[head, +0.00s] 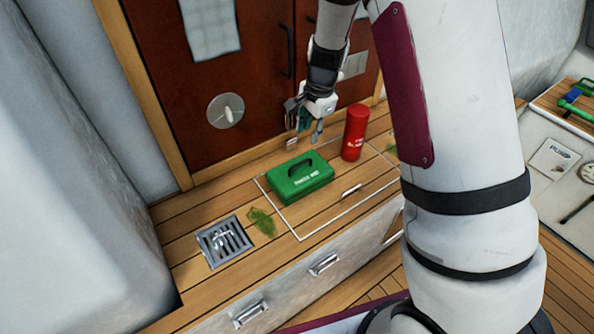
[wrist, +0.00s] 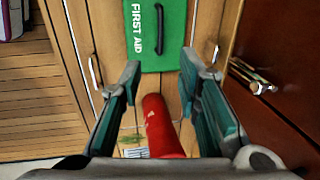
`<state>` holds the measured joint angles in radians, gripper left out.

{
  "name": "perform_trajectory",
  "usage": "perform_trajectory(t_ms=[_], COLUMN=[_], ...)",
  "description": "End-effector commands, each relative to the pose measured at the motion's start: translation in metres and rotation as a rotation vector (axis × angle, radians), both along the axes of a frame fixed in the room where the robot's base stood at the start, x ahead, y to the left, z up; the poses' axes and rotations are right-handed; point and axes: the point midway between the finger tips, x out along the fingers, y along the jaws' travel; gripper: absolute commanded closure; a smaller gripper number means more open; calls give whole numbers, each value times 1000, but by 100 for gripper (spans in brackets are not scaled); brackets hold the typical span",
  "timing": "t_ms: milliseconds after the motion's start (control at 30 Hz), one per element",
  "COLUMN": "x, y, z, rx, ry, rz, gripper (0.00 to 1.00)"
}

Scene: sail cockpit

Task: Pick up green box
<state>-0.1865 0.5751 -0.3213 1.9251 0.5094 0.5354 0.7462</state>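The green box (head: 300,178) is a first aid case with a black handle on its lid. It lies flat on the wooden bench, inside a white outlined hatch. My gripper (head: 309,133) is above and behind the box, apart from it. In the wrist view the green box (wrist: 159,35) is at the top, past the fingertips, with "FIRST AID" lettering. My gripper (wrist: 160,75) is open there, with nothing between its fingertips. The near part of the box's surroundings is partly hidden by the fingers.
A red cylinder (head: 355,133) stands close to the right of the box; it also shows below the fingertips in the wrist view (wrist: 159,128). A metal drain grate (head: 224,241) and a green stain (head: 262,222) lie left. Brown doors (head: 225,100) rise behind the bench.

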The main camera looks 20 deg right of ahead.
Motion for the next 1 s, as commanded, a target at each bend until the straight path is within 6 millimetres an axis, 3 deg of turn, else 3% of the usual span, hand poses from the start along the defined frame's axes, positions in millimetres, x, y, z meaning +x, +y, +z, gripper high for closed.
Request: perform_trajectory(t_ms=[167, 500, 833, 1000], x=[5, 16, 19, 21], y=[-1, 3, 6, 11], z=[-19, -78, -98, -120], rx=[-2, -2, -3, -3], ry=[5, 4, 2, 4], rz=[-16, -15, -14, -15], gripper=[69, 69, 69, 69])
